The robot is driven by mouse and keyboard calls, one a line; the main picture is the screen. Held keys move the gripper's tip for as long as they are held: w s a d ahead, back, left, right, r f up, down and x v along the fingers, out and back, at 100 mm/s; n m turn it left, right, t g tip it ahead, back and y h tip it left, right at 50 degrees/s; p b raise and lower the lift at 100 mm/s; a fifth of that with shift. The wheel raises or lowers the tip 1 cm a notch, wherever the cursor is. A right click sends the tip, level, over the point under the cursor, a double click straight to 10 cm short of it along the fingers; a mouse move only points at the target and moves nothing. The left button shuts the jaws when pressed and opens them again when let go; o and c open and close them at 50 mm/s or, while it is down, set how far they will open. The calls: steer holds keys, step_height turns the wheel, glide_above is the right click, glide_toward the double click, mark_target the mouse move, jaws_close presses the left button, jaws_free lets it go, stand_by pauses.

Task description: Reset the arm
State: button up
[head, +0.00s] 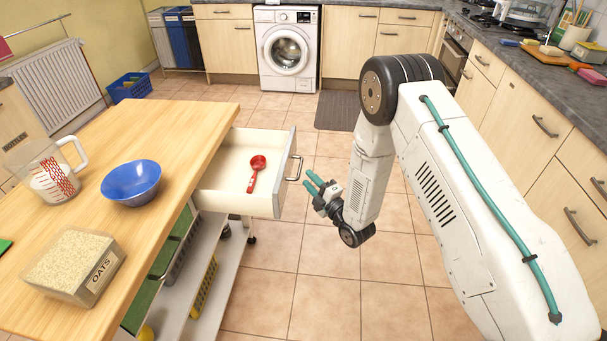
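My gripper (314,182) is at the end of my white arm, right of the centre in the head view. Its two teal fingers are spread apart with nothing between them. It hangs over the floor, close to the handle (294,168) of an open drawer (238,207); I cannot tell whether they touch. My arm is bent, reaching in from the lower right and folding down at the dark elbow joint. A red measuring scoop (256,173) lies in the drawer.
The wooden worktop (165,125) at left carries a measuring jug (50,172), a blue bowl (131,183) and an oats box (75,263). The drawer sticks out from it. A counter (520,75) runs along the right. A washing machine (286,47) stands behind. Tiled floor (310,270) is clear between.

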steer(key=shift+v, duration=1)
step_height(320, 180, down, 10)
steer(key=s+d+m+g+h, duration=0.2)
steer(key=m+g+h, duration=0.3)
steer(key=g, duration=0.1)
steer(key=s+d+r+m+g+h, duration=0.3)
steer(key=d+m+g+h, duration=0.1)
steer(key=d+m, duration=0.15)
steer(key=s+d+r+m+g+h, duration=0.1)
steer(key=s+d+r+m, duration=0.3)
steer(key=s+r, duration=0.7)
steer(key=s+d+r+m+g, duration=0.2)
steer(key=s+d+r+m, duration=0.2)
steer(key=s+r, duration=0.8)
steer(key=s+d+r+m+g+h, duration=0.1)
steer(key=s+d+r+m, duration=0.4)
steer(key=s+r, duration=0.6)
step_height(320, 180, up, 7)
steer(key=shift+s+d+r+h, duration=0.15)
steer(key=shift+s+d+h, duration=0.15)
steer(key=shift+s+d, duration=0.15)
